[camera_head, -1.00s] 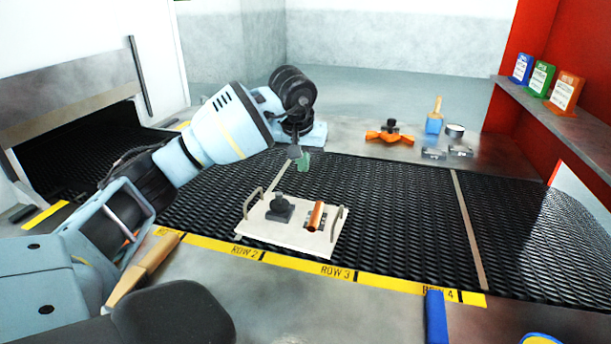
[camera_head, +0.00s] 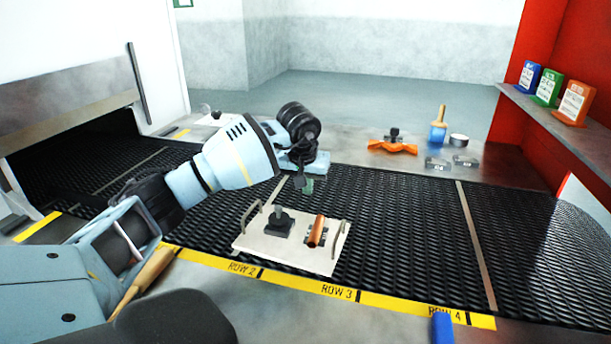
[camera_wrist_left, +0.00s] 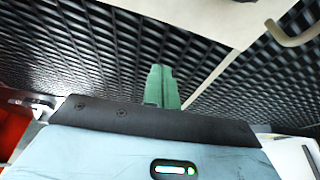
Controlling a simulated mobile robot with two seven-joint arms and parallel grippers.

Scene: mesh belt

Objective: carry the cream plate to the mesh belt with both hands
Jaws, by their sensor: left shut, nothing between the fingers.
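The cream plate (camera_head: 262,244) lies flat on the black mesh belt (camera_head: 400,215), by the yellow row strip near ROW 2 and ROW 3. It has a raised handle at its left and right ends. A dark grey block with a knob (camera_head: 279,225) and a copper-brown cylinder (camera_head: 316,231) sit on it. My left gripper (camera_head: 307,186) is above the belt, behind the plate and apart from it. Its green fingers (camera_wrist_left: 162,86) are shut and empty in the left wrist view, where a plate handle (camera_wrist_left: 292,36) shows at top right. My right gripper is not in view.
An orange part (camera_head: 392,147), a blue brush (camera_head: 438,132), a small tin (camera_head: 459,140) and grey pieces lie on the metal behind the belt. A yellow strip (camera_head: 335,292) edges the belt's near side.

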